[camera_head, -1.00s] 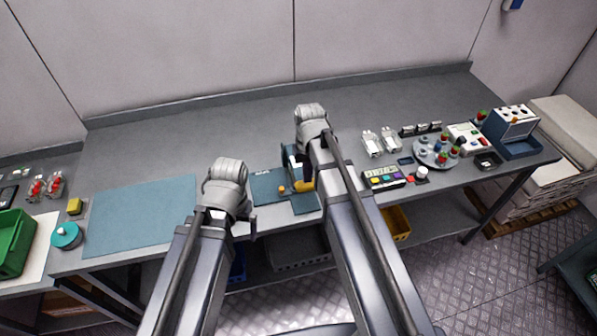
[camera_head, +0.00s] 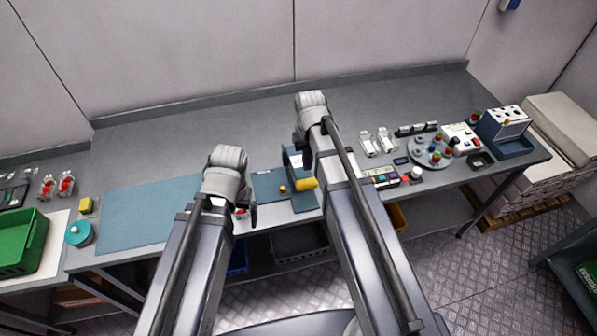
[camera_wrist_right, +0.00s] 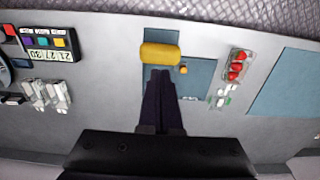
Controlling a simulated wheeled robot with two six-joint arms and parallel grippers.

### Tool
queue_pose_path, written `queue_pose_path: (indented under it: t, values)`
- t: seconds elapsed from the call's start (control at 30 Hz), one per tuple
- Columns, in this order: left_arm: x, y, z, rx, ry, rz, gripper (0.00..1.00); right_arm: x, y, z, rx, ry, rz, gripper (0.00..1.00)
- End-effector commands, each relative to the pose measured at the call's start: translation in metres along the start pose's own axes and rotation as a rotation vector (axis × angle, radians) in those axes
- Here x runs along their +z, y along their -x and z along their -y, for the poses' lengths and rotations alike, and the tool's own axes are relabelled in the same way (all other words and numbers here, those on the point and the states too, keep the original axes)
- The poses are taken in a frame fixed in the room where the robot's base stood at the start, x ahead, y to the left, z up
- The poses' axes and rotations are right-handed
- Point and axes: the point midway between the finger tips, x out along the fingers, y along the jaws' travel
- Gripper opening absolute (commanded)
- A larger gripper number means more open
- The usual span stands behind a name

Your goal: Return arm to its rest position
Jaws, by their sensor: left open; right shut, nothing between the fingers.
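My left arm ends in a grey wrist in the head view, with the left gripper (camera_head: 251,214) hanging over the table's front edge; its fingers are mostly hidden. My right arm reaches over the middle of the table. Its gripper (camera_head: 305,160) is largely covered by its own wrist and arm. In the right wrist view the right gripper (camera_wrist_right: 161,75) is shut with nothing between its fingers. Its tips point at a yellow cylinder (camera_wrist_right: 160,53) on a blue stand (camera_wrist_right: 195,73). The cylinder also shows in the head view (camera_head: 305,185). Contact cannot be told.
A clear box of strawberries (camera_wrist_right: 237,66) sits beside the stand. A blue mat (camera_head: 150,212) lies left, near a green crate (camera_head: 22,245) and a teal round tub (camera_head: 79,233). A round tray (camera_head: 430,152), a display unit (camera_head: 382,177) and a blue rack (camera_head: 505,130) stand right. The table's back is clear.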

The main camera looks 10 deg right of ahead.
Motion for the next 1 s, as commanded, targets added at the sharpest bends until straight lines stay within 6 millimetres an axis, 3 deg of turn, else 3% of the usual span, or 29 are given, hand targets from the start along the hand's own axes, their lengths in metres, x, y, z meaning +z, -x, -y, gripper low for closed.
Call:
queue_pose_path:
  t: [0.27, 0.37, 0.5, 0.7, 0.83, 1.0]
  values:
    - [-0.001, -0.01, -0.001, 0.0, 0.0, 0.0, 1.0, 0.007, -0.01, 0.007, 0.003, 0.014, 0.003, 0.0]
    - [-0.002, -0.035, -0.003, -0.001, -0.003, 0.0, 1.0, 0.031, -0.035, 0.03, 0.017, 0.063, 0.011, 0.0]
    - [-0.004, -0.073, -0.007, -0.002, -0.007, 0.0, 1.0, 0.077, -0.073, 0.068, 0.049, 0.159, 0.026, 0.0]
    - [-0.006, -0.108, -0.01, -0.003, -0.013, 0.0, 1.0, 0.125, -0.107, 0.1, 0.088, 0.262, 0.039, 0.0]
    - [-0.007, -0.115, -0.01, -0.003, -0.014, 0.0, 1.0, 0.139, -0.114, 0.108, 0.101, 0.293, 0.043, 0.0]
    - [-0.007, -0.114, -0.01, -0.003, -0.015, 0.0, 1.0, 0.14, -0.113, 0.11, 0.104, 0.298, 0.044, 0.0]
